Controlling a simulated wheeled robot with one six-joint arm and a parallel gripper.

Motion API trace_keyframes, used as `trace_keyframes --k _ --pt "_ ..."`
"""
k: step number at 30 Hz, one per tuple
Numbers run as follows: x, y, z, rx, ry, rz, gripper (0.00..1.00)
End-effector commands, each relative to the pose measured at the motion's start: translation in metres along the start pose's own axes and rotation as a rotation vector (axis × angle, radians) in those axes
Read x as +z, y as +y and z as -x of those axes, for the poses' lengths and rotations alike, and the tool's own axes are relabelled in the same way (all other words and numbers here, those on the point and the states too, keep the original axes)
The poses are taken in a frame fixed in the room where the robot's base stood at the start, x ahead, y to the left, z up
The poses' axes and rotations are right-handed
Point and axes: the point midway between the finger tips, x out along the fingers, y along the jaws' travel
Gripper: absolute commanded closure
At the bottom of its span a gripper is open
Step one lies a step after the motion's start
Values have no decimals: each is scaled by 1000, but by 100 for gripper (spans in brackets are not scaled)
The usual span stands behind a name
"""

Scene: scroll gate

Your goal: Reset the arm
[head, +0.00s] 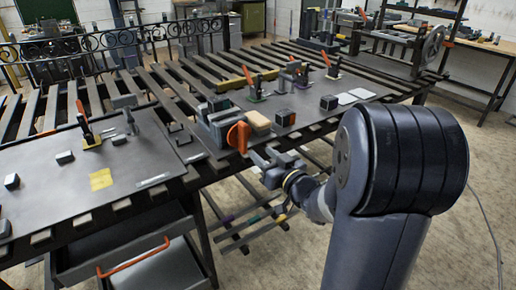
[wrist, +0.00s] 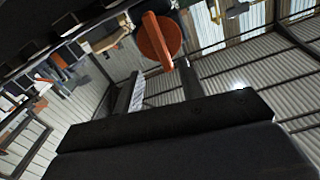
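My arm (head: 390,170) rises in the right foreground of the head view and reaches left to the table's front edge. My gripper (head: 264,153) is at its end, low beside that edge. In the wrist view its two fingers (wrist: 161,80) stand apart with nothing between them, so it is open and empty. An orange round knob (head: 238,136) on a grey vise-like device is just left of the gripper in the head view. An orange disc (wrist: 160,38) shows beyond the fingertips in the wrist view. I cannot tell whether the gripper touches anything.
An open drawer (head: 150,268) with an orange handle is below left. A scrolled iron railing (head: 120,42) stands behind. The floor at right is mostly clear.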

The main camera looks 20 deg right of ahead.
Motion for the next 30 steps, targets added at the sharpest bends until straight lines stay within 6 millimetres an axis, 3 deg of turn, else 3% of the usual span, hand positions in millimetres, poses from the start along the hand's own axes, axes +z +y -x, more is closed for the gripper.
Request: trace_keyframes --k 5,19,24,30 --pt "0 0 -14 -2 0 1 62" --pt "0 0 -94 -2 0 1 62" --pt "-1 -1 -108 -2 1 1 62" --pt "0 0 -108 0 1 15 62"
